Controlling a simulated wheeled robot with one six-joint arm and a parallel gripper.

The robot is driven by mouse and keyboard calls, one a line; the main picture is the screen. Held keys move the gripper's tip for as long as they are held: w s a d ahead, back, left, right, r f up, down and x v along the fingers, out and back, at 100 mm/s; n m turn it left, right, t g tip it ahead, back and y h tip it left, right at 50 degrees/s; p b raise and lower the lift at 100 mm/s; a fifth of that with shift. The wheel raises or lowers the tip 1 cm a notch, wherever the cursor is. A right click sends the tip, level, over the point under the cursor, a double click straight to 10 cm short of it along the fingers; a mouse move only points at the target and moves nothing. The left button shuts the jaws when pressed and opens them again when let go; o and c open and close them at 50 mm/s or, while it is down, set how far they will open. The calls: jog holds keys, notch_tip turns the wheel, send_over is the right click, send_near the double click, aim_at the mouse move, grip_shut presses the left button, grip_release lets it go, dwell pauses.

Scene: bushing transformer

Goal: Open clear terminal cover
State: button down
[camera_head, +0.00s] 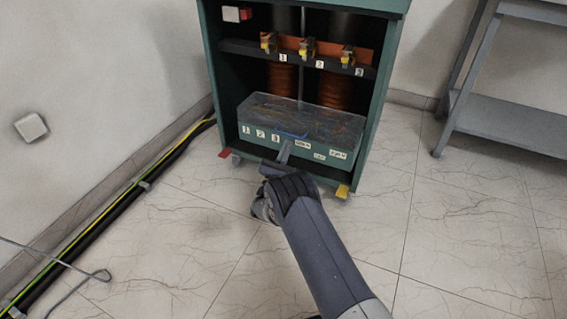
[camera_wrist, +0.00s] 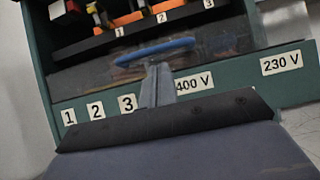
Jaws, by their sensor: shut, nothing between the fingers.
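The clear terminal cover (camera_head: 318,117) lies over the lower box of the green transformer cabinet and looks closed. Its blue handle (camera_wrist: 155,50) shows in the wrist view, and also as a thin blue line in the head view (camera_head: 290,134). My gripper (camera_head: 284,152) is shut and empty at the front of the box. In the wrist view its fingers (camera_wrist: 157,82) stand just below the handle, between the 3 and 400 V labels, and overlap the handle's lower edge. I cannot tell whether they touch it.
The green cabinet (camera_head: 392,95) frames the box, with a shelf (camera_head: 240,47) of numbered terminals above. Cables (camera_head: 110,205) run along the left wall. A grey bench (camera_head: 510,120) stands at the right. The tiled floor in front is mostly clear.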

jog(key=shift+w+r, duration=0.1)
jog(key=shift+r, duration=0.45)
jog(key=shift+r, duration=0.15)
jog(key=shift+r+g+p, duration=0.5)
jog(key=shift+g+p, duration=0.1)
jog(key=shift+p, duration=0.25)
jog(key=shift+r, duration=0.1)
